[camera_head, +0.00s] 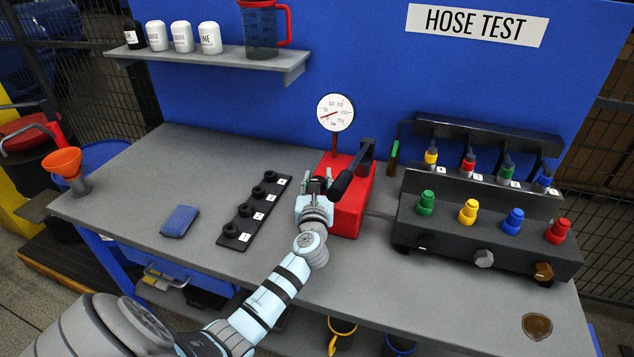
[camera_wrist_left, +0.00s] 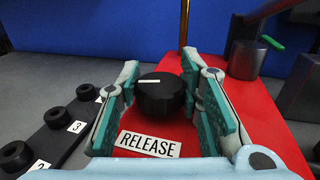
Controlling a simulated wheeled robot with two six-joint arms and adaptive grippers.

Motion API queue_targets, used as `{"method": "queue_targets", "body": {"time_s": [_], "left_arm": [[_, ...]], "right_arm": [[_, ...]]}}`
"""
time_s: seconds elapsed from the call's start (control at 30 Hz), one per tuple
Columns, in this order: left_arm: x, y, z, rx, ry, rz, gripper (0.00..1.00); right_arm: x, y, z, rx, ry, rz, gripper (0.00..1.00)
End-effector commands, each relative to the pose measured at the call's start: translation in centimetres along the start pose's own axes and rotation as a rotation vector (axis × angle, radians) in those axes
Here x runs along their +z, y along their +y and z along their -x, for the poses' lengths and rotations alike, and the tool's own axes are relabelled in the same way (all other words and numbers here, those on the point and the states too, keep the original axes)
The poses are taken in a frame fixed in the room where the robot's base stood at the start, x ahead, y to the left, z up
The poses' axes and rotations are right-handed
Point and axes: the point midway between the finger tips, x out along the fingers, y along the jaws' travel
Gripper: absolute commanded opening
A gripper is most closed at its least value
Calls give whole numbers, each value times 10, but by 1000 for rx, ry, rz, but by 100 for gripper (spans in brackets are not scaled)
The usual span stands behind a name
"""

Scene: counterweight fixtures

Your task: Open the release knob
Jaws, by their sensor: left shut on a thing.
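The release knob (camera_wrist_left: 161,97) is a round black knob with a white line on top, lying about horizontal in the left wrist view. It sits on the red pump unit (camera_head: 353,208), behind a white RELEASE label (camera_wrist_left: 149,145). My left gripper (camera_head: 318,185) is over the left part of the red unit. In the left wrist view its two teal-padded fingers stand on either side of the knob, shut on it. In the head view the gripper hides the knob. My right gripper is not in view.
A black strip with numbered sockets (camera_head: 247,224) lies left of the unit. A pressure gauge (camera_head: 335,112) and black pump handle (camera_head: 342,184) rise close by. A black hose fixture (camera_head: 440,236) stands right. A blue cloth (camera_head: 179,221) and orange funnel (camera_head: 63,162) are left.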

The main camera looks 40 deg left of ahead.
Motion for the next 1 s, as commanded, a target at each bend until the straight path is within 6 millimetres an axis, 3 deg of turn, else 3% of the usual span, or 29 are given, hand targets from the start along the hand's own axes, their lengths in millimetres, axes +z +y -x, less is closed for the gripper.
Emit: {"method": "queue_targets", "body": {"time_s": [0.5,1.0], "left_arm": [[-3,-1,0,333,-2,1,5],[0,0,0,395,0,-1,5]], "right_arm": [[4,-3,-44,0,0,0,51],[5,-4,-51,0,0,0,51]]}}
